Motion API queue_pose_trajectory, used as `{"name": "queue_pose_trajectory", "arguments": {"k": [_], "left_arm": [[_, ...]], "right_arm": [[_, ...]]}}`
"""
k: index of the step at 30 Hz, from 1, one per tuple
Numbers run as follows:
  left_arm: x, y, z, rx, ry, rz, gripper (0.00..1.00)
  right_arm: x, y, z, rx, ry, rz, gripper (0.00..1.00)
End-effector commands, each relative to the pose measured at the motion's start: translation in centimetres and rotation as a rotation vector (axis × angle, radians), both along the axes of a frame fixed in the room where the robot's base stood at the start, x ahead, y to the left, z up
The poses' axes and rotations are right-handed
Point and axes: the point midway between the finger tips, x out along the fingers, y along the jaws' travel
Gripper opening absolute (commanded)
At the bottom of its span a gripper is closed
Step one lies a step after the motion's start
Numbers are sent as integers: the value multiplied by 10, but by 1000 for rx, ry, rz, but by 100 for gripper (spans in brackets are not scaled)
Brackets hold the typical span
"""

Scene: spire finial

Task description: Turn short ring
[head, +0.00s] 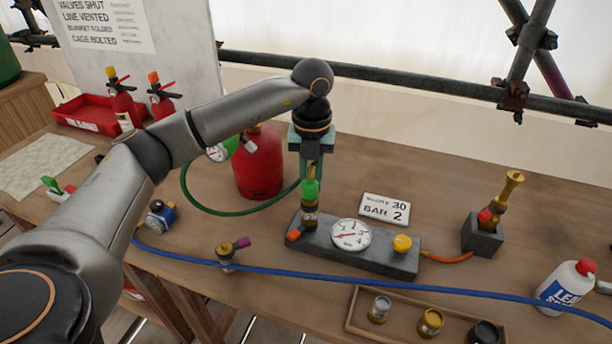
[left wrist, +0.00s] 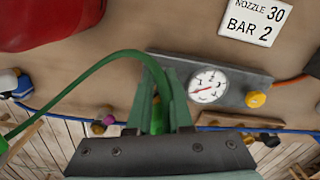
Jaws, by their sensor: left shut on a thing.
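A grey block (head: 375,258) with a round white gauge (head: 350,234) lies on the bench; the block also shows in the left wrist view (left wrist: 238,92). A dark and brass fitting (head: 309,212) stands upright at the block's left end, with a green piece (head: 310,189) at its top. My left gripper (head: 312,174) points down from above and is shut on the green piece. In the left wrist view the green piece (left wrist: 157,118) is partly hidden between the fingers. I cannot tell which part is the short ring. My right gripper is not in view.
A green hose (head: 222,213) runs from near the red cylinder (head: 260,170) to the held piece. A blue hose (head: 355,279) crosses in front of the block. A brass nozzle (head: 506,192) stands at the right, a bottle (head: 562,290) and a wooden tray (head: 355,317) in front.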

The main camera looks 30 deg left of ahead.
Motion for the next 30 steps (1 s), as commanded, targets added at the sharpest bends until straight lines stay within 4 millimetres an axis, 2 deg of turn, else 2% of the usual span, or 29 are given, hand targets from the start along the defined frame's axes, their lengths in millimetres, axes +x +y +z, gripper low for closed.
{"name": "queue_pose_trajectory", "arguments": {"k": [18,30], "left_arm": [[6,-23,1,-1,-3,-571,0],[4,-33,1,-1,-3,-803,0]], "right_arm": [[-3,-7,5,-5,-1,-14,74],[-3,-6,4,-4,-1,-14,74]]}}
